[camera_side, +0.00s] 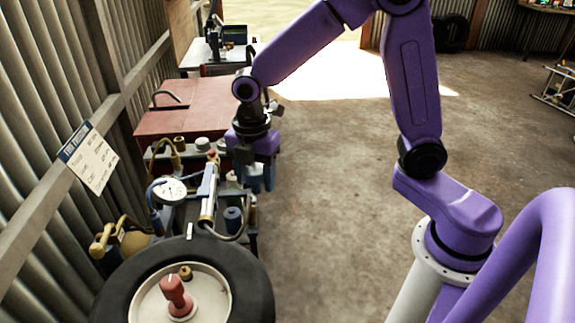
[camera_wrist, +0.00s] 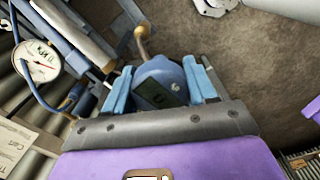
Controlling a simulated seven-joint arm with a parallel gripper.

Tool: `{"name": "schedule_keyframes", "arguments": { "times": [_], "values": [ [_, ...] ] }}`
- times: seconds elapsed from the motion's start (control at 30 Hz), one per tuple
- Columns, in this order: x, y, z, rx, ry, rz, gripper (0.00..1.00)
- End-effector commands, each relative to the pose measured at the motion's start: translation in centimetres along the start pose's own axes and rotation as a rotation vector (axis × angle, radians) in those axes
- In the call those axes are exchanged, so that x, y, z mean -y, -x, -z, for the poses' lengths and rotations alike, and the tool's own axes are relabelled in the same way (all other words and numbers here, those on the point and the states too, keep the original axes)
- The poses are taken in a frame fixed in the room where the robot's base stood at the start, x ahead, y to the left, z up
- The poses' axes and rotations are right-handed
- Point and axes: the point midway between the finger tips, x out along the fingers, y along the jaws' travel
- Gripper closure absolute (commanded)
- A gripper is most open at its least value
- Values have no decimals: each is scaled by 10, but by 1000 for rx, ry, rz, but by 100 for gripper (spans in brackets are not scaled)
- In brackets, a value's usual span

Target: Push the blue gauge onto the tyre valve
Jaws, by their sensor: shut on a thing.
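My gripper (camera_side: 259,182) is at the right edge of the cluttered bench, above and behind the tyre in the side view. In the wrist view its two light-blue fingers (camera_wrist: 162,84) are shut on the blue gauge (camera_wrist: 158,72), a rounded blue body with a dark face and a brass-coloured stem pointing away from my wrist. In the side view the fingers mostly hide the gauge. The black tyre (camera_side: 252,290) lies flat with a pale rim at the bottom of the side view. A small white upright piece (camera_side: 190,231) stands at its far edge; I cannot tell whether it is the valve.
A red-handled piece (camera_side: 174,290) stands in the tyre's hub beside a small brass part. A pump with a white dial (camera_side: 171,189) and hoses stands between the tyre and a red cabinet (camera_side: 185,95). A corrugated wall is at the left; open floor (camera_side: 330,220) lies right.

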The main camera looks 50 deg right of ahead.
Motion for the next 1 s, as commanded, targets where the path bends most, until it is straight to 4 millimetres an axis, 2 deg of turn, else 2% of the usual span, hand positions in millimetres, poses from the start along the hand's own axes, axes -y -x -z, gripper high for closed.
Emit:
{"name": "schedule_keyframes", "arguments": {
  "times": [0.03, 0.2, 0.4, 0.5, 0.7, 1.0],
  "values": [
    [-15, -3, 20, 1, 35, 2, 77],
    [-53, -10, 81, 0, 130, 1, 77],
    [-79, -21, 142, 0, 219, 0, 77],
    [-85, -25, 161, 0, 246, 1, 77],
    [-89, -30, 178, 0, 269, 0, 77],
    [-89, -52, 178, 1, 268, 2, 77]
  ]
}}
